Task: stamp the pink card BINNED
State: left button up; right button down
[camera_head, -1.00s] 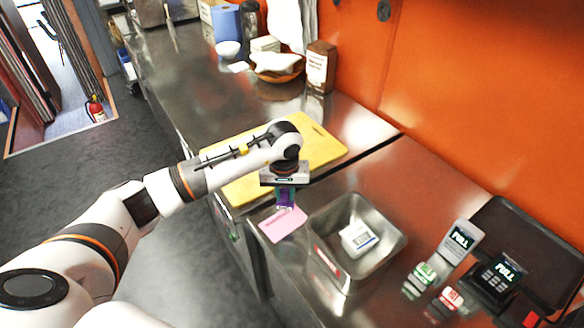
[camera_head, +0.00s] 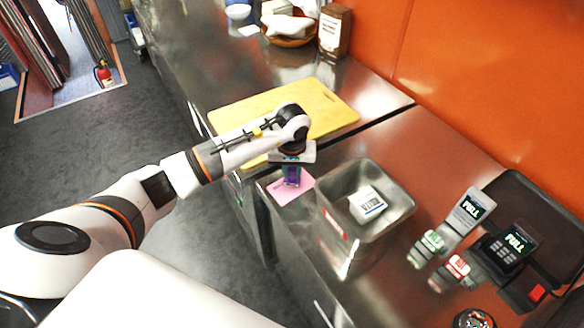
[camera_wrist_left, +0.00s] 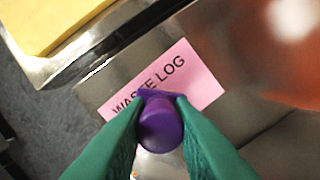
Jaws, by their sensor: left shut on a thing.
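The pink card (camera_head: 290,190) lies on the steel counter beside the steel pan, and its printed words "WASTE LOG" show in the left wrist view (camera_wrist_left: 198,78). My left gripper (camera_head: 291,172) is shut on a purple stamp, whose round top shows between the green fingers in the left wrist view (camera_wrist_left: 160,125). The stamp is over the card's lower edge in that view, covering part of it. I cannot tell whether its underside touches the card. My right gripper is not in view.
A steel pan (camera_head: 331,198) holding a white labelled device (camera_head: 367,204) stands right of the card. A yellow cutting board (camera_head: 330,105) lies behind.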

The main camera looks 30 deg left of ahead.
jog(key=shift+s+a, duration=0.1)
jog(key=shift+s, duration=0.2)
pick_arm(q)
jog(key=shift+f+b, duration=0.55)
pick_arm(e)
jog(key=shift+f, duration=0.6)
pick_arm(q)
jog(key=shift+s+f+b, duration=0.15)
jog(key=shift+f+b, duration=0.05)
jog(key=shift+b, duration=0.15)
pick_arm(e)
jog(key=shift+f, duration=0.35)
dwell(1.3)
